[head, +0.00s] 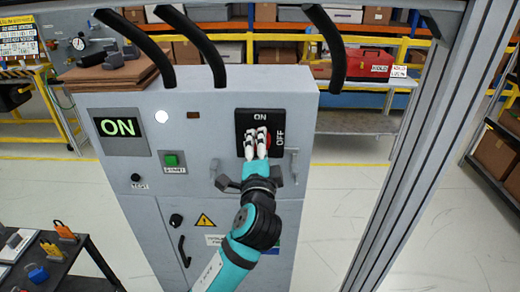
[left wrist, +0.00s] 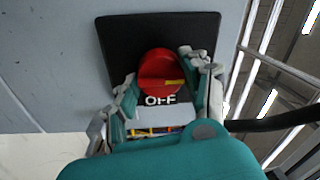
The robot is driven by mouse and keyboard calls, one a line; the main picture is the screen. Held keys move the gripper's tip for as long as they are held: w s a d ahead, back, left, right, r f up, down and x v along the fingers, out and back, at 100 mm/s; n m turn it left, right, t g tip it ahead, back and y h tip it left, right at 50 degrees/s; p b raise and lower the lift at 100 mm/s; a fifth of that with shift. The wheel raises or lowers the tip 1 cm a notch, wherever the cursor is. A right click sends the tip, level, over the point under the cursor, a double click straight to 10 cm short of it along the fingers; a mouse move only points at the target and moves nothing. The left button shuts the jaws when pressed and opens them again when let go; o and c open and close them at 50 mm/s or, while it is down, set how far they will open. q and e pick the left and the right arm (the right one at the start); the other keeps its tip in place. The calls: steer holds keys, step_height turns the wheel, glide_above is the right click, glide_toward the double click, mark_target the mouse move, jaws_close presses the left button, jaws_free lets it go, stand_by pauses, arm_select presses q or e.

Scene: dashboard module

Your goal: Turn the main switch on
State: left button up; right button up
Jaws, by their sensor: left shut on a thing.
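The main switch is a red rotary knob (head: 268,143) on a black plate (head: 243,118) marked ON at the top and OFF at the right. The left wrist view shows the knob (left wrist: 158,66) with a yellow mark, and the OFF label below it. My left gripper (head: 256,138) is shut on the knob, its fingers at either side of it; they hide most of the knob in the head view. The display (head: 119,127) at the cabinet's upper left reads ON in lit green letters. My right gripper is not in view.
The grey cabinet (head: 150,200) also carries a lit white lamp (head: 161,116), a green START button (head: 171,160) and a handle (head: 293,166) right of the switch. Black cables arch over its top. A grey post (head: 430,140) stands to the right. A dark table (head: 60,262) with padlocks is at lower left.

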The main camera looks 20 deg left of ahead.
arm_select(q)
steer(key=shift+f, duration=0.1)
stand_by(0.4)
steer(key=o, duration=1.2)
steer(key=shift+c, duration=0.2)
steer(key=shift+s, duration=0.1)
steer(key=v, duration=1.1)
steer(key=shift+s, duration=0.45)
steer(key=shift+d, duration=0.15)
